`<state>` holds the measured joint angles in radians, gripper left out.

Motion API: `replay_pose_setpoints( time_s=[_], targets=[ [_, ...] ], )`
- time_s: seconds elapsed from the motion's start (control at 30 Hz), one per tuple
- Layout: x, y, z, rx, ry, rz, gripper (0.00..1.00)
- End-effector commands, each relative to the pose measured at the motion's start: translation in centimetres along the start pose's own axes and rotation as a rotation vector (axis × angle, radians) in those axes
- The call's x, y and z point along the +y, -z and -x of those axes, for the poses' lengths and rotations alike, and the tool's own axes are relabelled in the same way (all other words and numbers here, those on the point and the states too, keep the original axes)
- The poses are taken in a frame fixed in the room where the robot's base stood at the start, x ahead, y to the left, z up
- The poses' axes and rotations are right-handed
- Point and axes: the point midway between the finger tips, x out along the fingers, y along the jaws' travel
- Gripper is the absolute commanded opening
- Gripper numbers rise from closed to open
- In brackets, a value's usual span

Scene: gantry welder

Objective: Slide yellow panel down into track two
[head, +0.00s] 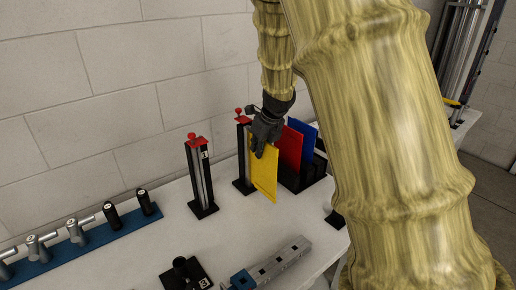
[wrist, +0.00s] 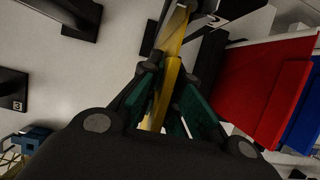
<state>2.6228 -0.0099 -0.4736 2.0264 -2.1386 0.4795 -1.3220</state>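The yellow panel (head: 264,177) is upright in the head view, close to the white table top, and shows as a narrow yellow strip in the wrist view (wrist: 171,75). My gripper (head: 262,150) is shut on its upper part; the green-sided fingers (wrist: 168,95) lie on both sides of the panel. A black upright track with a red top (head: 240,160) stands just left of the panel. A label "2" (wrist: 211,45) shows beside the panel in the wrist view. I cannot tell whether the panel's edge is inside the track's groove.
Another black track with a red top (head: 201,175) stands to the left. A red panel (head: 290,147) and a blue panel (head: 305,138) stand in a black rack (head: 305,182) close on the right. A blue rail with cylinders (head: 85,241) and a grey block (head: 280,262) lie nearer.

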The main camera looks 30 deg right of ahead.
Motion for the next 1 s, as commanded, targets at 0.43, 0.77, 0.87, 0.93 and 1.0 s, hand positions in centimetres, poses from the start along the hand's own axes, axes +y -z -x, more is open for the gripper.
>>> replay_pose_setpoints(
  time_s=[0.43,0.77,0.87,0.93,1.0],
  targets=[
    [0.0,0.3,-0.7,0.0,0.0,0.0,0.3],
    [0.0,0.3,-0.4,0.0,0.0,0.0,0.3],
    [0.0,0.2,0.4,-0.001,0.002,0.001,0.3],
    [-0.1,0.2,1.3,-0.002,0.002,0.0,0.3],
    [0.0,0.2,2.5,-0.002,0.003,0.001,0.3]
  ],
)
